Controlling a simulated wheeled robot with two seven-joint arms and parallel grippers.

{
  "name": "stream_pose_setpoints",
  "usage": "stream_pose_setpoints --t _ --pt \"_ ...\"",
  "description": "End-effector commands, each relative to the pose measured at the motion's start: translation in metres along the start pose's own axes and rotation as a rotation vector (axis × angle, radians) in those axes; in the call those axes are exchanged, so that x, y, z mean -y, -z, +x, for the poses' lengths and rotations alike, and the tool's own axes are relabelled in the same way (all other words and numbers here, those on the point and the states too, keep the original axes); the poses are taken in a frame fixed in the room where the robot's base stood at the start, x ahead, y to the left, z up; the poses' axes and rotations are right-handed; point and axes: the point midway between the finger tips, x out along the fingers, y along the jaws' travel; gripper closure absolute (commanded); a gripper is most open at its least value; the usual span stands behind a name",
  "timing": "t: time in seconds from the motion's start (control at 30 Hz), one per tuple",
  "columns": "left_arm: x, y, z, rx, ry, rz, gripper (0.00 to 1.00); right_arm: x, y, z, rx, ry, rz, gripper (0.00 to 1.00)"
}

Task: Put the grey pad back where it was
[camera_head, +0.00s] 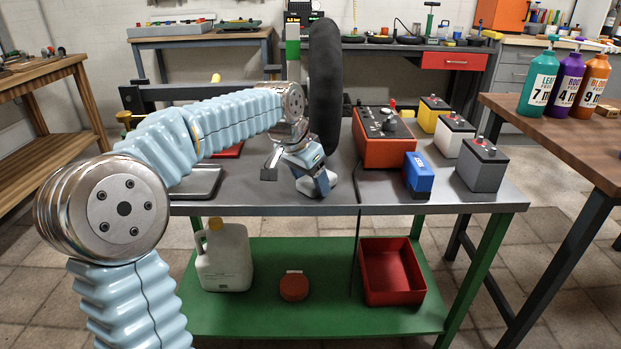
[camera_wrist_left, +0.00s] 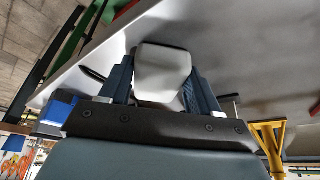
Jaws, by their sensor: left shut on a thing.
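A pale grey pad (camera_wrist_left: 162,72) with rounded edges sits between the two dark blue fingers of my left gripper (camera_wrist_left: 161,82) in the left wrist view. The gripper is shut on it. In the head view my left gripper (camera_head: 319,181) points down at the middle of the grey metal workbench (camera_head: 260,204), near its front edge. The pad (camera_head: 309,188) shows there as a pale patch beside the fingers, low over the bench top. I cannot tell whether it touches the bench. My right gripper is not in view.
A black tyre (camera_head: 325,85) stands upright behind my gripper. A red charger box (camera_head: 383,150), a blue box (camera_head: 418,175) and a grey battery (camera_head: 482,170) stand to the right. A shallow dark tray (camera_head: 196,181) lies left. The bench's front strip is mostly clear.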

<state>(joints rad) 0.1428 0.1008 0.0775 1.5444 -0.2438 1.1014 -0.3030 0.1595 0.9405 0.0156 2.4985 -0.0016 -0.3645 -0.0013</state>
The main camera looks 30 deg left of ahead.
Motion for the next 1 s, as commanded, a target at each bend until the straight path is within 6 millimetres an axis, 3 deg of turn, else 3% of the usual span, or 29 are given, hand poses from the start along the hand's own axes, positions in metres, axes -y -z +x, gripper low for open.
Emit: stream_pose_setpoints --t 0.03,0.2,0.53,1.0 --pt "0.000 -0.001 0.001 0.000 0.000 0.000 0.35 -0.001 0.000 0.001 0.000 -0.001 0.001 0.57" --pt "0.000 -0.001 0.001 0.001 -0.001 0.000 0.12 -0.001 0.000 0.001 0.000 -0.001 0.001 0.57" --pt "0.000 0.001 -0.009 0.000 0.000 0.000 0.12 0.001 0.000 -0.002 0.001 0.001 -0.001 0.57" --pt "0.000 0.002 -0.107 -0.002 0.000 0.001 0.12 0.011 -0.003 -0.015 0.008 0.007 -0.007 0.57"
